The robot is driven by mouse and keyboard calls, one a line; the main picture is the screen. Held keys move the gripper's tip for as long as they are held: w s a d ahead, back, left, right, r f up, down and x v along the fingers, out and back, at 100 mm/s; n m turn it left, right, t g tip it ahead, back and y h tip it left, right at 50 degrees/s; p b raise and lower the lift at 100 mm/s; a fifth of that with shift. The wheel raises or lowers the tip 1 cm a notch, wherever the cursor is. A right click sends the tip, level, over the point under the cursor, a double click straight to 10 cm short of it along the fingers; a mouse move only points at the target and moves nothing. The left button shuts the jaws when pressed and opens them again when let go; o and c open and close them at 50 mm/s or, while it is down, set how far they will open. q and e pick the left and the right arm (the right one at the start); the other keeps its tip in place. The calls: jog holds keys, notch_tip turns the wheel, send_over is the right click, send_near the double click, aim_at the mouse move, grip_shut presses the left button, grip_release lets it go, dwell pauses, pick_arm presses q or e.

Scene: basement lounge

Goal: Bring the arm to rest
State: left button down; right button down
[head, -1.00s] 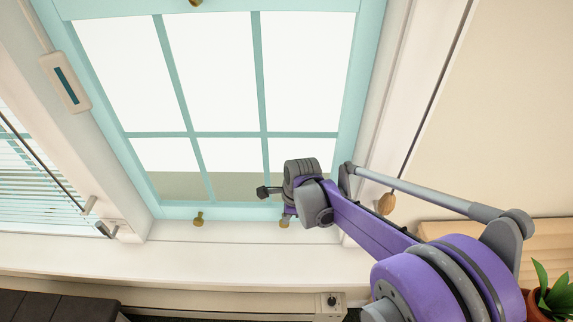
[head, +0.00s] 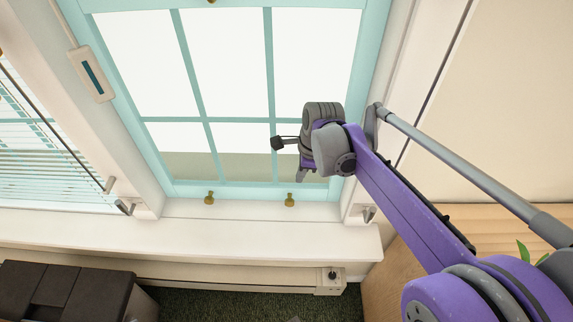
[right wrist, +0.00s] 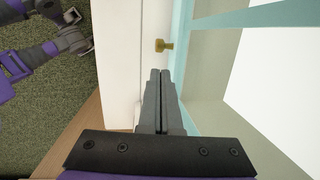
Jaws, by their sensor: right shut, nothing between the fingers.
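My right arm (head: 400,205) reaches in from the lower right of the head view. Its right gripper (head: 302,174) is in front of the lower right part of the window (head: 270,80), small and partly hidden by the wrist. In the right wrist view the two grey fingers of the right gripper (right wrist: 160,74) lie together, shut and empty. They point toward the white sill (right wrist: 122,50) and a brass window knob (right wrist: 163,45), with no contact that I can make out. My left gripper does not show in the head view.
A white ledge (head: 270,232) runs below the window, with brass knobs (head: 209,198) on the frame. A dark brown seat (head: 60,290) stands at lower left. Blinds (head: 50,165) hang at left. A wooden surface (head: 500,230) and green leaves (head: 522,252) are at right. Dark carpet (head: 220,303) is open below.

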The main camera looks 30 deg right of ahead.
jog(key=shift+r, duration=0.1)
jog(key=s+a+r+n+t+p, duration=0.1)
jog(key=s+a+r+n+p, duration=0.1)
jog(key=s+a+n+p, duration=0.2)
jog(key=s+a+r+n+t+p, duration=0.2)
jog(key=s+a+n+p, duration=0.3)
jog(key=n, duration=1.5)
jog(key=s+a, duration=0.1)
jog(key=s, duration=0.4)
jog(key=shift+s+a+r+h, duration=0.2)
jog(key=shift+a+r+h, duration=0.05)
jog(key=shift+a+h, duration=0.15)
jog(key=shift+d, duration=0.1)
